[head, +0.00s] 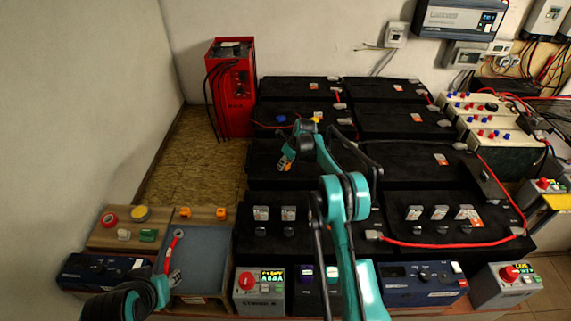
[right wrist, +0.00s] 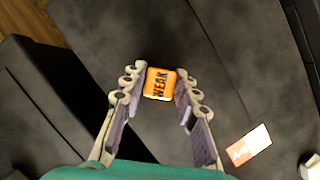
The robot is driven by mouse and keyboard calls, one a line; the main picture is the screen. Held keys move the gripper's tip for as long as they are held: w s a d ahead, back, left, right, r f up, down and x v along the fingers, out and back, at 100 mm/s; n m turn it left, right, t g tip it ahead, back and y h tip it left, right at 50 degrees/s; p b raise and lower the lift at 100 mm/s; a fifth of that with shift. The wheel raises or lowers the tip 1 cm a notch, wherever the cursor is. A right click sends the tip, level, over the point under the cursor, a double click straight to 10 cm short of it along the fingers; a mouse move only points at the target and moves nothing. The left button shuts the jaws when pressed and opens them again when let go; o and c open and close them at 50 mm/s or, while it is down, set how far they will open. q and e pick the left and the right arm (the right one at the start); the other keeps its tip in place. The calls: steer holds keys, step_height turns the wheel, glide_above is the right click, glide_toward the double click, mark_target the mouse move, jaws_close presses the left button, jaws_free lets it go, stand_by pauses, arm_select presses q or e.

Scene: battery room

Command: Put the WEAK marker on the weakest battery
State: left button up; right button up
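The WEAK marker (right wrist: 159,84) is a small orange block with black lettering. In the right wrist view it sits between the fingertips of my right gripper (right wrist: 159,80), with a finger against each side. In the head view my right gripper (head: 287,158) is over the black batteries, left of centre, with orange showing at its tips. Below it in the wrist view is a dark battery top (right wrist: 235,85). My left gripper (head: 171,282) is low at the left by the grey tray; its fingers are too small to read. The front batteries (head: 450,200) carry small grey-white blocks.
A red charger cabinet (head: 231,90) stands at the back left. A grey tray (head: 205,265) holds a red-handled tool (head: 173,245). Red cables (head: 440,244) cross the right batteries. Boxes with knobs (head: 259,290) line the front.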

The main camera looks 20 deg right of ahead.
steer(key=shift+o, duration=0.9)
steer(key=shift+r, duration=0.3)
steer(key=s+r+n+p, duration=0.1)
steer(key=s+r+n, duration=0.2)
steer(key=s+r, duration=0.35)
steer(key=s+a+r+n+p, duration=0.1)
steer(key=s+r+n+p, duration=0.15)
steer(key=r, duration=0.65)
steer(key=s+r+n+p, duration=0.1)
steer(key=s+r+n, duration=0.1)
steer(key=s+r, duration=0.4)
steer(key=s+a+r+n+t+h, duration=0.1)
steer(key=s+a+r+n, duration=0.1)
steer(key=s+n, duration=0.45)
steer(key=s+a+r+n, duration=0.1)
steer(key=s+r+n, duration=0.15)
steer(key=s, duration=0.65)
steer(key=s+a+r+n+t+h, duration=0.1)
steer(key=s+a+r+n, duration=0.1)
steer(key=s+n, duration=0.45)
steer(key=s+f+n+t, duration=0.1)
steer(key=s+f+n, duration=0.4)
steer(key=s, duration=0.6)
steer(key=shift+f+n, duration=0.2)
steer(key=shift+n, duration=0.9)
